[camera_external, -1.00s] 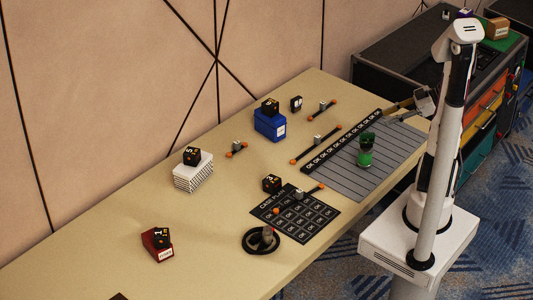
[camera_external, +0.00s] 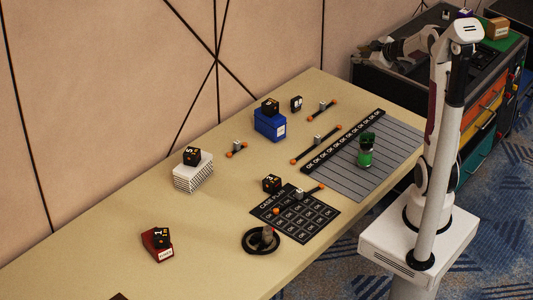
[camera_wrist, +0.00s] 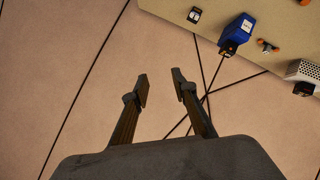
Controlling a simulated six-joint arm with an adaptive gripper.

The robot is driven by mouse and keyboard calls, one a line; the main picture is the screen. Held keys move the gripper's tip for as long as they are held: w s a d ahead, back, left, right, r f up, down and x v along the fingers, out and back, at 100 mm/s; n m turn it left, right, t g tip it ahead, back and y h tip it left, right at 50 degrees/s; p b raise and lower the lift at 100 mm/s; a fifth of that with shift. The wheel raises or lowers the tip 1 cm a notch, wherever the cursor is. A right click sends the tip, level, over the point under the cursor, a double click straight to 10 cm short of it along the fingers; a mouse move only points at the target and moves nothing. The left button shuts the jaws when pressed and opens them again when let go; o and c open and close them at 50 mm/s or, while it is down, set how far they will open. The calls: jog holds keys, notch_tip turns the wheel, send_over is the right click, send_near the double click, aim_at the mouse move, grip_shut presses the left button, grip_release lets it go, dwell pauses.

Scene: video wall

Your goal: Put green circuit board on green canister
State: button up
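The green canister (camera_external: 365,158) stands upright on the grey striped mat (camera_external: 347,188) on the table. A dark green piece (camera_external: 367,139) sits at its top; I cannot tell what it is. A flat green surface (camera_external: 508,42) lies on the black cabinet at the upper right; I cannot tell whether it is the green circuit board. My gripper (camera_external: 366,57) is above the near left part of the cabinet top, beyond the table's far right end and away from the canister. In the wrist view my gripper (camera_wrist: 161,84) is open, with nothing between its fingers.
The black cabinet (camera_external: 385,84) with coloured drawers stands behind the table's right end. A brown box (camera_external: 497,29) sits on the green surface. A blue box (camera_external: 269,125), a white box (camera_external: 194,172) and a red block (camera_external: 157,245) stand on the table. Its front left is mostly clear.

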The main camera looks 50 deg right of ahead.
jog(key=s+a+r+m+g+h, duration=0.2)
jog(key=s+a+r+m, duration=0.25)
jog(key=s+a, duration=0.45)
jog(key=s+a+f+g+y, duration=0.2)
jog(key=s+a+f+y, duration=0.1)
jog(key=s+a, duration=0.6)
jog(key=s+a+f+g+y, duration=0.2)
jog(key=s+a+f, duration=0.1)
jog(key=s+a, duration=0.6)
jog(key=a, duration=0.3)
jog(key=shift+a+f+y, duration=0.2)
jog(key=shift+a+y, duration=0.05)
jog(key=shift+y, duration=0.15)
